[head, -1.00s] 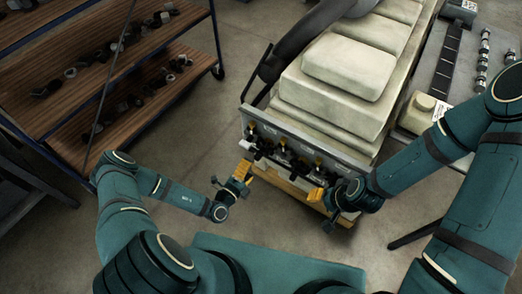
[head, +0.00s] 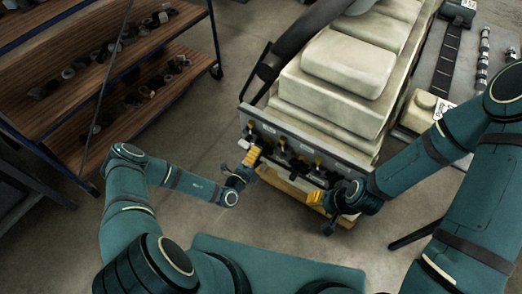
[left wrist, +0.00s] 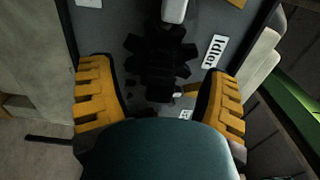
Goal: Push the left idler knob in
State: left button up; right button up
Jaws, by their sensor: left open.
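The grey front panel (head: 300,143) of the engine carries a row of dark gears with yellow-topped parts. In the left wrist view, a black toothed gear (left wrist: 160,62) sits on the panel beside a white label reading "Idler" (left wrist: 215,50). A pale knob-like part (left wrist: 174,10) shows above the gear at the top edge. I cannot tell for sure which part is the left idler knob. My left gripper (head: 251,159) is open in front of the panel's left end; its yellow fingers (left wrist: 160,88) stand either side of the gear. My right gripper (head: 321,198) is by the panel's right end.
The pale engine block (head: 348,68) rises behind the panel, with a dark curved pipe (head: 300,38) at its left. A wooden-shelved rack (head: 130,82) with small parts stands at left. A grey table (head: 465,75) with parts stands at right. Floor between rack and engine is clear.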

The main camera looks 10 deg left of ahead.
pick_arm(q)
grip_shut()
jog(key=shift+w, duration=0.1)
jog(key=shift+x, duration=0.85)
jog(key=shift+o, duration=1.9)
grip_release()
jog(key=p+v, duration=0.1)
jog(key=v, duration=0.6)
